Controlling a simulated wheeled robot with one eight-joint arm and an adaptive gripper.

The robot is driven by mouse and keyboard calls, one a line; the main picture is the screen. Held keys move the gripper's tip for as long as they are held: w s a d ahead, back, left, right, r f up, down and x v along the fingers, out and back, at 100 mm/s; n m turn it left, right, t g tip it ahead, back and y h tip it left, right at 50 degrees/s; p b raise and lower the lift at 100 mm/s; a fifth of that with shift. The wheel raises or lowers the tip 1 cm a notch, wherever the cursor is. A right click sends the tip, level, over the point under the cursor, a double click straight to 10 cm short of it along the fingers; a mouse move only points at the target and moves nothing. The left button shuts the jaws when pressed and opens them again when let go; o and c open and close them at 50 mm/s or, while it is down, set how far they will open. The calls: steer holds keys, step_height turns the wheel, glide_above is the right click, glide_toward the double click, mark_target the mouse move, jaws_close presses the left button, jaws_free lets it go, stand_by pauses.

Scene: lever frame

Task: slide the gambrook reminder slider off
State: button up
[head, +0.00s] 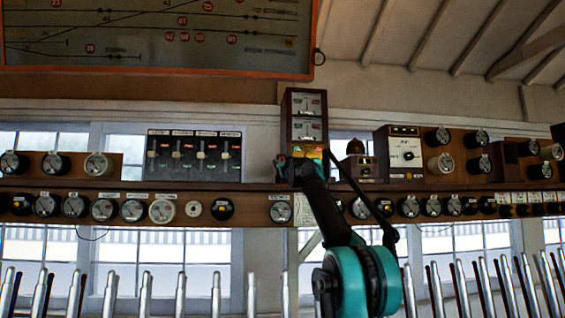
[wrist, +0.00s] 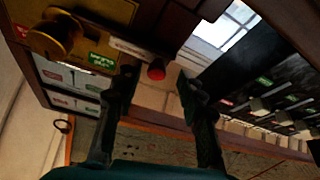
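A dark slider panel (head: 194,170) is on the shelf left of centre in the head view. It has several light slider knobs in a row, under labels too small to read, so I cannot tell which is the gambrook reminder. Part of what looks like this panel (wrist: 275,95) shows at the right of the wrist view, with red and green labels. My gripper (head: 301,170) is right of the panel, in front of the tall box at centre. In the wrist view my gripper (wrist: 158,82) is open, its two dark fingers apart and away from the sliders.
A red knob (wrist: 156,70) appears beyond the gap between the fingers. A brass knob (wrist: 56,36) is at upper left. The tall wooden instrument box (head: 306,118) stands behind my gripper. Round dials line the shelf (head: 250,187). Several metal levers (head: 180,295) stand below.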

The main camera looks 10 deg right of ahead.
steer(key=v, duration=1.1)
steer(key=shift+s, duration=0.15)
steer(key=s+d+f+m+g+h, duration=0.1)
steer(key=s+f+g, duration=0.2)
steer(key=f, duration=1.2)
steer(key=s+d+f+m+g+h, duration=0.1)
steer(key=s+d+f+g, duration=0.2)
steer(key=f, duration=1.2)
steer(key=s+f+m+g+h, duration=0.1)
steer(key=s+f+g, duration=0.25)
steer(key=f, duration=1.15)
steer(key=s+a+f+m+g, duration=0.1)
steer(key=s+f+g, duration=0.7)
steer(key=s+f, duration=2.5)
steer(key=shift+s+f+y, duration=0.3)
steer(key=shift+s, duration=0.35)
